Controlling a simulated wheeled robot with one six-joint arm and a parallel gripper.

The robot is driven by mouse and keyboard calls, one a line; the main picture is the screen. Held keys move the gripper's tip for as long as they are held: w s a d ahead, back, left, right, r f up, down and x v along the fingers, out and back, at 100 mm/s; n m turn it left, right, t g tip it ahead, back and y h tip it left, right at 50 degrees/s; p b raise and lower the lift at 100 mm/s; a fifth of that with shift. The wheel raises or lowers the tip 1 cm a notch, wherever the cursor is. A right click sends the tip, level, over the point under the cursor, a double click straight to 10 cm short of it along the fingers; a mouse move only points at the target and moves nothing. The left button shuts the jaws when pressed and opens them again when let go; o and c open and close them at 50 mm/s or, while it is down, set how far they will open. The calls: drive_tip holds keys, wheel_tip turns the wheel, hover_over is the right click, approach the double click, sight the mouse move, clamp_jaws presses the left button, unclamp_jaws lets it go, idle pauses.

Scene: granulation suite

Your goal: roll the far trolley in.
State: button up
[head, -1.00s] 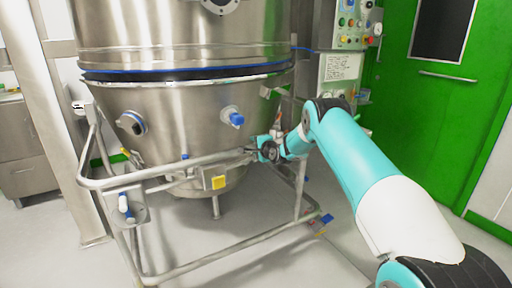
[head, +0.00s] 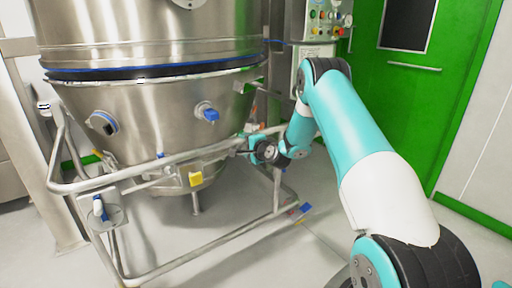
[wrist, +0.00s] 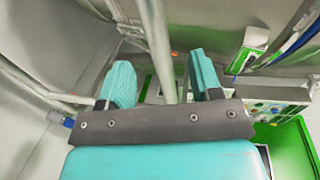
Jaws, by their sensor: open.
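The trolley is a steel tube frame (head: 150,165) carrying a conical steel bowl (head: 155,125), in the left half of the head view. A blue-capped port (head: 207,112) and a yellow tag (head: 196,179) show on its near side. My gripper (head: 243,152) is at the right end of the frame's upper rail. In the wrist view my gripper (wrist: 162,78) is open, its two teal fingers apart with a steel tube (wrist: 158,40) running between them. I cannot tell whether either finger touches the tube.
A steel vessel section (head: 150,35) stands directly above the bowl, with a blue band at the joint. A control panel (head: 322,20) and a green door (head: 400,80) are behind on the right. Open grey floor (head: 310,235) lies right of the frame.

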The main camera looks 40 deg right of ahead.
drive_tip(key=v, duration=0.6)
drive_tip(key=shift+s, duration=0.15)
drive_tip(key=shift+r, duration=0.15)
